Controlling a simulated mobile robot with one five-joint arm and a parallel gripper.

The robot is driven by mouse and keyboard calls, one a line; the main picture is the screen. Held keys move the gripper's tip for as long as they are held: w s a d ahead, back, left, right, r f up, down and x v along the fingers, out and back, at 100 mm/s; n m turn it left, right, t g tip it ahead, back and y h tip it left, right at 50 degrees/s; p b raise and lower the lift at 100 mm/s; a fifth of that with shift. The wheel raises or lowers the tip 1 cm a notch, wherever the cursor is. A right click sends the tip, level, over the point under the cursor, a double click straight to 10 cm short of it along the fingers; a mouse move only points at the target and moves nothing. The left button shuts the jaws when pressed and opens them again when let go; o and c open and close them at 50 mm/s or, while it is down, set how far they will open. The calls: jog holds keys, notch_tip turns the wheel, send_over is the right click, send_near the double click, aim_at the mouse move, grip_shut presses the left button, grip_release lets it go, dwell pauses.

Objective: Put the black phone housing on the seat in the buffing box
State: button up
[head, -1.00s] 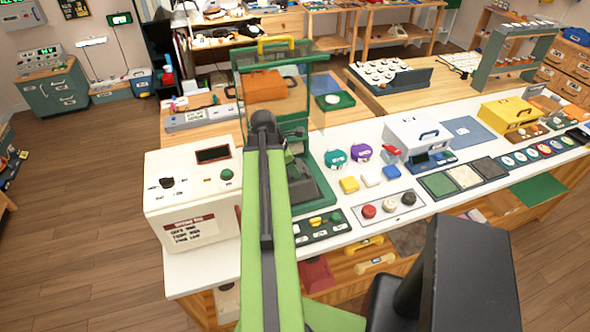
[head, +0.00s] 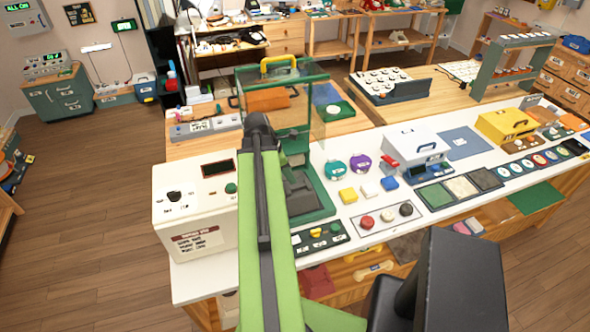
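The green-framed box with clear panels and a yellow handle (head: 280,62) stands on the white counter, behind my arm; I take it for the buffing box. A dark grey block (head: 301,190) shows low inside its green base. I cannot tell whether this is the seat or a black phone housing on it. No other black phone housing can be made out clearly. My gripper (head: 258,124) is at the far end of my green arm, in front of the box's left side in the picture. Its fingers are not clear, and I cannot see whether it holds anything.
A white machine (head: 195,208) with a dark display stands left of the box. Button panels (head: 385,216), a teal phone (head: 335,170), a purple phone (head: 360,164) and a white case (head: 417,145) stand to the right. Open wooden floor (head: 90,220) lies left.

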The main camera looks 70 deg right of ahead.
jog(key=p+v, duration=0.3)
jog(key=v, duration=0.2)
jog(key=shift+w+r, duration=0.1)
jog(key=shift+r, duration=0.25)
